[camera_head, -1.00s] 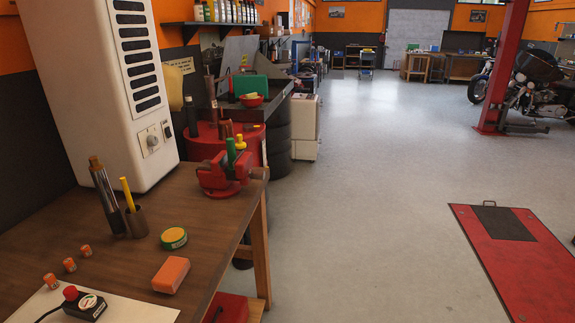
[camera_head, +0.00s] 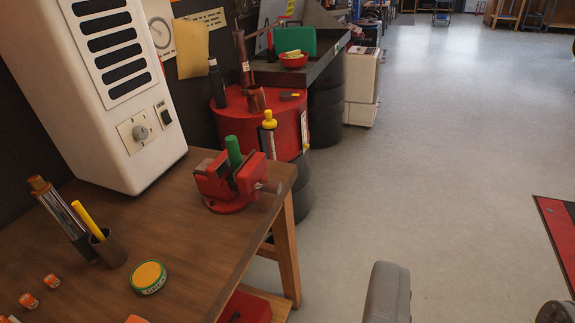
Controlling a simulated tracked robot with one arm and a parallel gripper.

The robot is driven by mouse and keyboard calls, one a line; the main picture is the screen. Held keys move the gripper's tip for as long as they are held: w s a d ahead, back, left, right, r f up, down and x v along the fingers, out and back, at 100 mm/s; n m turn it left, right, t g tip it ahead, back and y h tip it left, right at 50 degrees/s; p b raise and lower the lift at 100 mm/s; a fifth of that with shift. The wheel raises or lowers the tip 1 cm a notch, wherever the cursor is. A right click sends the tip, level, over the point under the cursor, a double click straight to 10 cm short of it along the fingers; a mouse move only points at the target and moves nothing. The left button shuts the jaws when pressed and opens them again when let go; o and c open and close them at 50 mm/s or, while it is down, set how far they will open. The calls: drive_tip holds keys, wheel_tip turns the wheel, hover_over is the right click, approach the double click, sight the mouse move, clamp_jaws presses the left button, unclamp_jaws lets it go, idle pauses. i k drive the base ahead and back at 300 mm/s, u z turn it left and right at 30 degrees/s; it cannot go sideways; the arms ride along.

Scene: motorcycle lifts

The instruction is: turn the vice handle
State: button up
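The red vice (camera_head: 225,189) stands on the right part of the wooden workbench (camera_head: 200,245), close to its right edge. A green cylinder (camera_head: 233,151) stands upright at its jaws; I cannot tell if it is clamped. A small grey piece (camera_head: 259,186) shows on the vice's right side. It may be part of the handle, but it is too small to tell. No gripper fingertips can be made out. A grey rounded part of mine (camera_head: 389,293) rises at the bottom edge, apart from the bench and vice.
A white cabinet-like unit (camera_head: 120,120) stands at the bench's back left. A red drum (camera_head: 290,128) and tyres (camera_head: 325,115) stand behind.

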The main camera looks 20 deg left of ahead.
sight(265, 186)
drive_tip(key=u, duration=0.1)
drive_tip(key=i, duration=0.85)
drive_tip(key=u, duration=0.25)
